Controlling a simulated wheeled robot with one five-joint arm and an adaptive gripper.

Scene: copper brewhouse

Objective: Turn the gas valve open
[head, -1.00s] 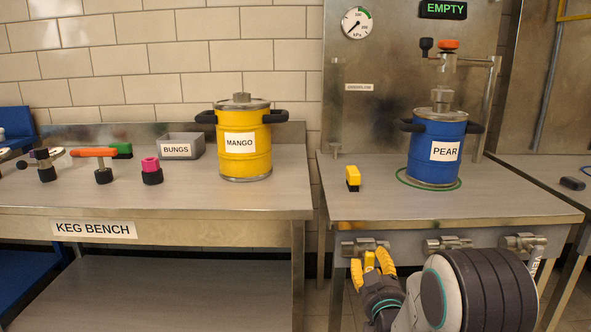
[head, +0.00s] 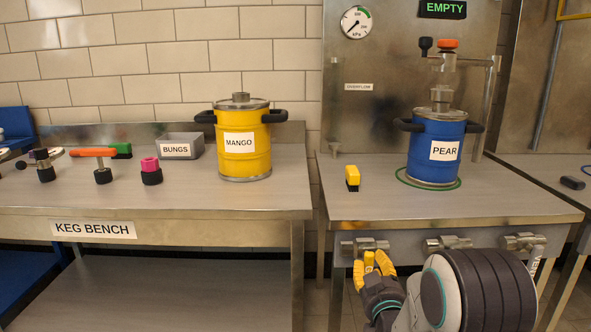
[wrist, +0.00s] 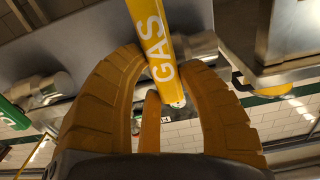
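The gas valve's yellow handle, lettered GAS, (wrist: 153,38) runs down from the top of the wrist view between my fingers. In the head view, a small yellow piece of the handle (head: 368,258) shows between the fingers, below the left valve body (head: 364,245) under the right bench's front edge. My gripper (wrist: 162,62) has its yellow fingers on both sides of the handle, and they appear to touch it. It also shows in the head view (head: 373,264). The handle's pivot is out of the wrist view.
Two more valve bodies, a middle one (head: 447,244) and a right one (head: 523,242), sit along the same edge. My arm covers the space below them. A blue PEAR keg (head: 437,165) stands on the bench. A gauge (head: 357,22) and an EMPTY sign (head: 443,9) are behind.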

